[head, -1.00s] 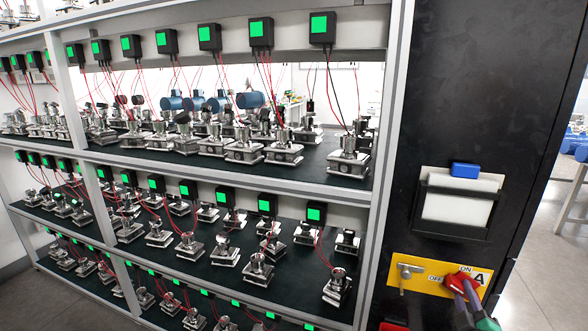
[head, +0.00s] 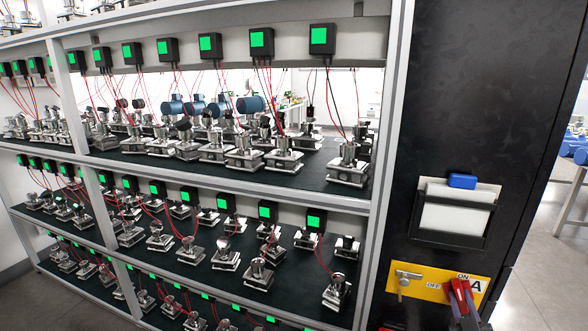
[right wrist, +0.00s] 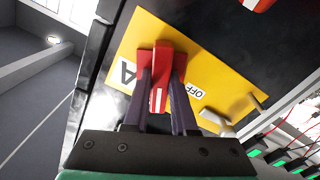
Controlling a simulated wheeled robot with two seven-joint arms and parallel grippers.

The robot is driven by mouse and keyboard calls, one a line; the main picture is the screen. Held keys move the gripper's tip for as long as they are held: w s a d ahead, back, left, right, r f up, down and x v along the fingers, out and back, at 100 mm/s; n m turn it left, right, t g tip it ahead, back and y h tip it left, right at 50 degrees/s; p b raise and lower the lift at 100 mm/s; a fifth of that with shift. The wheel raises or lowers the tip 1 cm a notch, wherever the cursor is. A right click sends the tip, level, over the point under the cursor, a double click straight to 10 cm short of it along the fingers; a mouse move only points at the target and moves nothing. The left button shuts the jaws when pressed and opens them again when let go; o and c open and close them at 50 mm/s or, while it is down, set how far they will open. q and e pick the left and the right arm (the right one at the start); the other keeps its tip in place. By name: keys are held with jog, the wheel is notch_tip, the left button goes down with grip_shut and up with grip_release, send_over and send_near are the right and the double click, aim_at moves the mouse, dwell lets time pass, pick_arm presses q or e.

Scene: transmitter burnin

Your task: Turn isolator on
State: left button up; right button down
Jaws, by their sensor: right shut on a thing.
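The isolator is a yellow plate (head: 425,288) with a red handle (head: 460,288) on the side of a black cabinet, low at the right of the head view. The plate has OFF, ON and A labels; a metal key-like lever (head: 404,279) sits at its left. My right gripper (head: 465,298) is shut on the red handle. In the right wrist view, its dark fingers (right wrist: 162,98) flank the handle (right wrist: 160,78), between the A label and the OFF label (right wrist: 197,91). The ON label is not visible there. My left gripper is not in view.
A black cabinet (head: 470,100) carries a document holder (head: 455,219) with a blue block (head: 461,181) above the plate. To its left stands a rack (head: 381,150) with several rows of metal transmitters and green-lit boxes. Open floor (head: 545,240) lies at the right.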

jog(key=shift+f+m, duration=0.1)
jog(key=shift+m, duration=0.3)
jog(key=shift+m+p, duration=0.55)
jog(key=shift+m, duration=0.05)
jog(key=shift+m+p, duration=0.45)
jog(key=shift+m, duration=0.65)
